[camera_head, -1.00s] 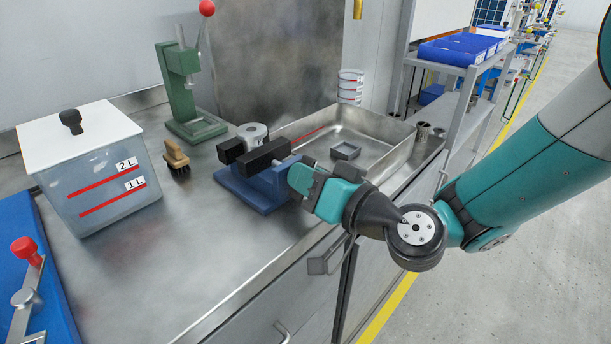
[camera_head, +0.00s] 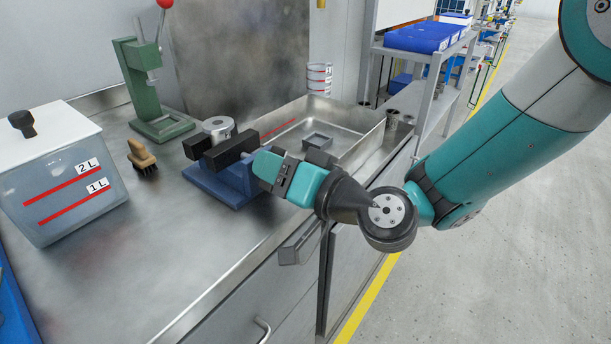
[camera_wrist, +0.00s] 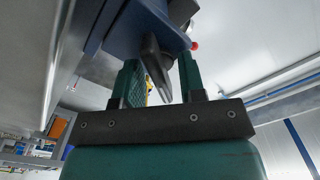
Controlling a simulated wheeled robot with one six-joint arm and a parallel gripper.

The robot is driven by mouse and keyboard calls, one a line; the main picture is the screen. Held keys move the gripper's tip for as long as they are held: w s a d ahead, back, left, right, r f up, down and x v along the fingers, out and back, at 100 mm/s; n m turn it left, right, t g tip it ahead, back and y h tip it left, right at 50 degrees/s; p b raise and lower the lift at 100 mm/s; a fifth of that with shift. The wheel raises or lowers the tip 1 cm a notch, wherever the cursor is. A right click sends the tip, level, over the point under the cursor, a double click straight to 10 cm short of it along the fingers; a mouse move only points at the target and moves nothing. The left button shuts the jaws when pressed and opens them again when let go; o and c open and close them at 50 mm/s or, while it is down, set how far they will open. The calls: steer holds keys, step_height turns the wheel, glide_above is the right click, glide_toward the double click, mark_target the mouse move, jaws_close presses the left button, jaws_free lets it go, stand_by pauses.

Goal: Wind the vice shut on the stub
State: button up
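The blue vice (camera_head: 209,191) stands on the steel bench with two black jaws. The metal stub (camera_head: 218,127), a short pale cylinder, sits at the jaws; whether both jaws touch it I cannot tell. My gripper (camera_head: 262,166) is at the right-hand end of the vice, on its winding side. In the wrist view my gripper (camera_wrist: 161,78) has its two green fingers apart, with the dark vice handle (camera_wrist: 156,65) between them and gaps visible beside it. The blue vice body (camera_wrist: 130,28) is just beyond. In the head view the handle is hidden by my gripper.
A steel tray (camera_head: 362,142) with a small grey square part (camera_head: 317,141) lies behind my gripper. A brush (camera_head: 141,156), a green press (camera_head: 140,85) and a lidded tank (camera_head: 62,185) stand to the left. The bench front is clear.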

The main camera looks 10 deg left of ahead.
steer(key=b+v, duration=1.6)
steer(key=v, duration=0.1)
steer(key=shift+d+b, duration=0.25)
steer(key=shift+b, duration=0.05)
steer(key=shift+s, duration=0.15)
steer(key=shift+f, duration=0.1)
